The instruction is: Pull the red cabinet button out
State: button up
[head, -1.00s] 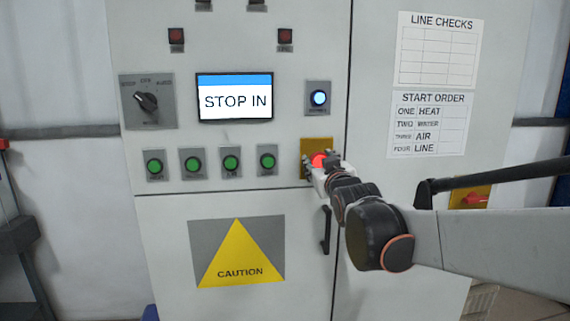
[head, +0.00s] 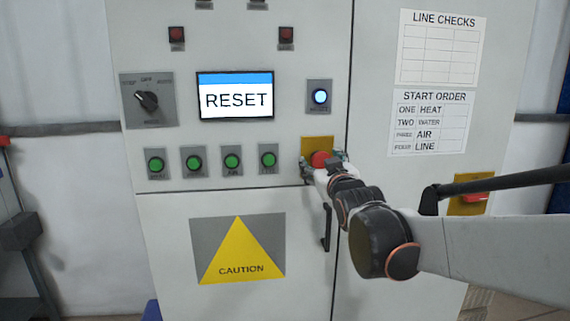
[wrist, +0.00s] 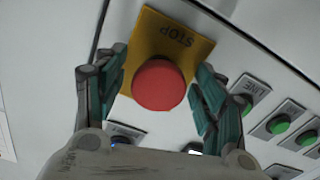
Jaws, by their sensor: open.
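The red cabinet button (head: 320,159) sits on a yellow plate (head: 317,144) on the cabinet front. In the wrist view the red button (wrist: 158,85) is a round mushroom head, and its yellow plate (wrist: 180,42) reads STOP. My gripper (wrist: 150,88) is open, with one finger on each side of the button and visible gaps between fingers and head. In the head view my gripper (head: 325,166) is at the button and partly covers it. The cabinet screen (head: 236,97) reads RESET.
Several green buttons (head: 232,161) lie in a row left of the red one. A lit blue-white button (head: 320,96) is above it, and a rotary switch (head: 148,100) is at the far left. A dark door handle (head: 326,228) is just below my gripper.

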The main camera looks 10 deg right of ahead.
jog(key=shift+s, duration=0.15)
jog(key=s, duration=1.1)
jog(key=shift+s, duration=0.35)
jog(key=s+f+m+g, duration=0.2)
jog(key=s+f+g, duration=0.9)
jog(key=s+f, duration=1)
jog(key=shift+s+f+m, duration=0.3)
jog(key=shift+s+f, duration=0.05)
jog(key=shift+f, duration=0.05)
